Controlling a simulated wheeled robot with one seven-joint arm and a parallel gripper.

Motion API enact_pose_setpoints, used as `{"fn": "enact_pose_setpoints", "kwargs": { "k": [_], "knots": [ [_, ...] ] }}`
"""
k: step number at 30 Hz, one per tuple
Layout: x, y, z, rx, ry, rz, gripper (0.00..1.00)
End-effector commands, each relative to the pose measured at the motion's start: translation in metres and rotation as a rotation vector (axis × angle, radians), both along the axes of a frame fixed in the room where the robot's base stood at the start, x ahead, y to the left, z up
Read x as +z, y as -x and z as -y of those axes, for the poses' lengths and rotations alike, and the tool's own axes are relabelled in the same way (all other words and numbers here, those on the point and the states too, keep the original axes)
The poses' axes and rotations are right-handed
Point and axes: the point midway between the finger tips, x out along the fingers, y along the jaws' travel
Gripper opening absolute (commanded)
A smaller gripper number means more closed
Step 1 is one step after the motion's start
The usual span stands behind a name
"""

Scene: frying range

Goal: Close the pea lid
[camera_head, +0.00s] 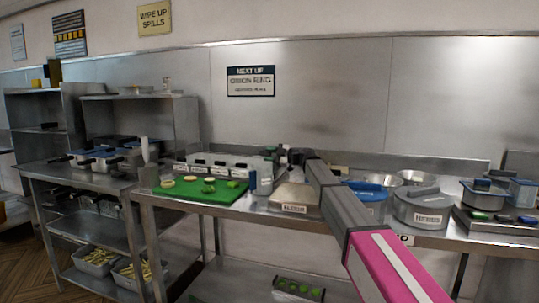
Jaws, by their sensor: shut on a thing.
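My arm reaches in from the lower right, and its dark gripper (284,156) is small at the far end, by the right end of a long steel rail of lidded containers (222,166). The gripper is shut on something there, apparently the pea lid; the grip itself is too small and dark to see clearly. No label for peas is readable, and I cannot tell how far the lid is open. My arm hides part of the counter behind it.
A green board (208,191) with cut food lies left of the gripper. A labelled flat steel box (292,197) sits in front of it. A lidded herb pot (422,207) and a blue-topped container (371,193) stand right of my arm. A left counter (80,174) holds pans.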

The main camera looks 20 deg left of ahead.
Motion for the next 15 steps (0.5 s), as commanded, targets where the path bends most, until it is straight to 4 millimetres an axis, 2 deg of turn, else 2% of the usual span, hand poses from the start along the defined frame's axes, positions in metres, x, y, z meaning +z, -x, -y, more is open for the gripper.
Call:
{"fn": "enact_pose_setpoints", "kwargs": {
  "k": [7,8,9,15],
  "knots": [
    [-0.0005,0.0003,-0.0001,0.001,0.001,-0.004,0.00],
    [-0.0005,0.0003,-0.0001,0.001,0.001,-0.004,0.42],
    [-0.0005,0.0002,-0.0001,0.001,0.001,-0.005,0.51],
    [-0.0002,0.0002,-0.0003,0.000,0.000,-0.003,0.51]
  ]
}}
